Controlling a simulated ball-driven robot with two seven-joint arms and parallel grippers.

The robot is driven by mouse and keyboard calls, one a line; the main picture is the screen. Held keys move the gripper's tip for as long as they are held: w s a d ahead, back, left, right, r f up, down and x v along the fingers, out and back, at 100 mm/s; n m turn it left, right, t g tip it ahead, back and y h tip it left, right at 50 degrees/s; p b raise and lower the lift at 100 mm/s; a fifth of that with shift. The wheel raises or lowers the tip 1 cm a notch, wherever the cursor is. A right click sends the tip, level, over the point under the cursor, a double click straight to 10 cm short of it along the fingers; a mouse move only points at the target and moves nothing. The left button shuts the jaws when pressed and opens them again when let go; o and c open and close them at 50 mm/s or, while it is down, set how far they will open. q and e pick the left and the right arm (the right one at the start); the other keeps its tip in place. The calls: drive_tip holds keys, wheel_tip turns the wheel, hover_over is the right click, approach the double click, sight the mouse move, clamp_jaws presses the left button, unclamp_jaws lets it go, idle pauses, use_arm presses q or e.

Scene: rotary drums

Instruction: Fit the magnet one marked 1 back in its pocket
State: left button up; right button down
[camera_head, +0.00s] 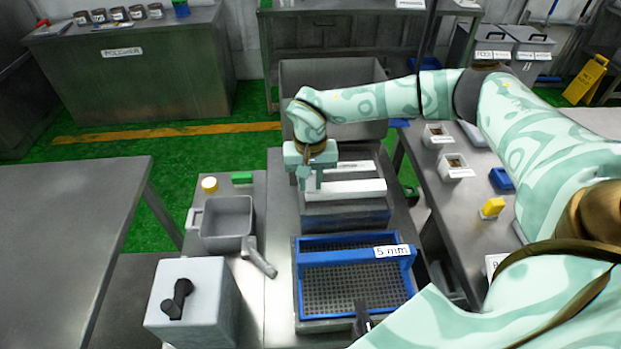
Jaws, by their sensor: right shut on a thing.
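My right gripper (311,180) reaches in from the right and points down at the left end of a long white bar (350,189). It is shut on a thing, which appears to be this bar. The bar lies across the top of a dark grey box (345,217); I cannot tell whether it rests in a pocket or just above one. A second white bar (357,167) lies parallel behind it. No mark 1 is readable on either bar, and the pockets are hidden. My left gripper is not clearly visible.
A blue-framed sieve (305,300) labelled 5 mm stands in front of the box. A grey bin (228,222) and a grey box with a black knob (205,290) stand to the left. A large grey bin (350,75) stands behind. Small containers (453,165) stand on the right table.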

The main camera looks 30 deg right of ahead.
sight(310, 190)
drive_tip(key=shift+f+b, duration=0.6)
drive_tip(key=shift+f, duration=1.05)
drive_tip(key=c, duration=1.1)
unclamp_jaws()
drive_tip(key=shift+r, duration=0.1)
wheel_tip(310, 190, up, 16)
drive_tip(key=p, duration=0.3)
drive_tip(key=shift+r, duration=0.1)
